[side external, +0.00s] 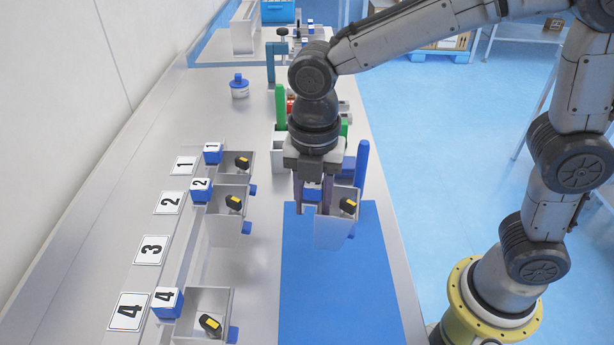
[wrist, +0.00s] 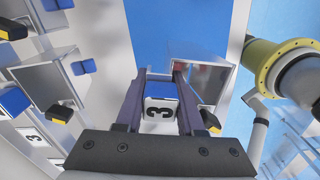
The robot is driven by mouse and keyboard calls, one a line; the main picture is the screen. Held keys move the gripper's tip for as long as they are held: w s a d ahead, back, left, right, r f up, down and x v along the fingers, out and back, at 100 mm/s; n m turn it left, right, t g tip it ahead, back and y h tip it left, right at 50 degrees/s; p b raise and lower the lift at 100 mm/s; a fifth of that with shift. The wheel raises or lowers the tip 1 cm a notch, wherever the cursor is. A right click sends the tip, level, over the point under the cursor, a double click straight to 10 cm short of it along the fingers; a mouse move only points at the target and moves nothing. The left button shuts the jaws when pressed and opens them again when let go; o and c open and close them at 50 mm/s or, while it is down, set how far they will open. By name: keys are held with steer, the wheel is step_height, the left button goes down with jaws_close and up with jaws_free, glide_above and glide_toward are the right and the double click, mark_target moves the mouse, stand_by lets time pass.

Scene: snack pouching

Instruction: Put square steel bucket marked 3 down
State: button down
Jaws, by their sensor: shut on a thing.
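The square steel bucket marked 3 (side external: 333,232) is at the upper end of the blue mat (side external: 335,290) in the side view. It also shows in the wrist view (wrist: 200,55). It looks upright; I cannot tell whether its base touches the mat. My gripper (side external: 312,206) points down and is shut on the bucket's blue-and-white block. In the wrist view that block, marked 3 (wrist: 159,115), sits between the fingers of my gripper (wrist: 158,85). The fingers hide part of the bucket in the side view.
Buckets marked 1 (side external: 234,165), 2 (side external: 226,225) and 4 (side external: 208,300) stand in a row at left. Beside card 3 (side external: 152,250) the row has a gap. A blue post (side external: 362,163) and green posts stand near the mat's upper end. The lower mat is clear.

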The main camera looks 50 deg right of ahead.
mark_target(317, 242)
steer(key=shift+s+a+r+n, duration=0.1)
steer(key=shift+s+a+n, duration=0.15)
steer(key=shift+s+n, duration=0.3)
steer(key=shift+s+a+n, duration=0.25)
steer(key=shift+s+n, duration=0.2)
steer(key=shift+n, duration=0.1)
steer(key=shift+f, duration=3.4)
steer(key=shift+f, duration=0.55)
steer(key=shift+c, duration=2.2)
jaws_free()
